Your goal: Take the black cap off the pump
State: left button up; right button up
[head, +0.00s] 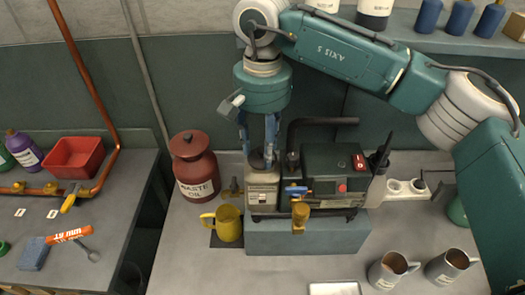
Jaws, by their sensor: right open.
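The pump (335,172) stands on a blue-grey block in the middle of the bench, dark with a red switch on top and a light grey body at its left end. The black cap (259,160) sits on top of that left end. My right gripper (258,150) points straight down over it with its two blue fingers open. The fingertips are at about the cap's height, one on each side; I cannot tell whether they touch it. My left gripper is out of view.
A red waste oil can (194,168) stands left of the pump, with a yellow mug (228,223) in front of it. Two metal jugs (388,270) stand at the front right. A shelf with bottles (428,16) runs along the back. The front left of the bench is clear.

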jog(key=shift+c, duration=0.8)
grip_shut()
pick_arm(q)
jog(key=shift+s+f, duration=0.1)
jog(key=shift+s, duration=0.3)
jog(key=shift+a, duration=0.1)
pick_arm(e)
jog(key=shift+r+b, duration=0.3)
jog(key=shift+r, duration=0.25)
notch_tip(320, 180, up, 10)
jog(key=b, duration=0.2)
pick_arm(q)
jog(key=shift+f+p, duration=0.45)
jog(key=shift+p, duration=0.35)
pick_arm(e)
notch_tip(320, 180, up, 9)
send_over(262, 148)
jog(key=shift+s, duration=0.1)
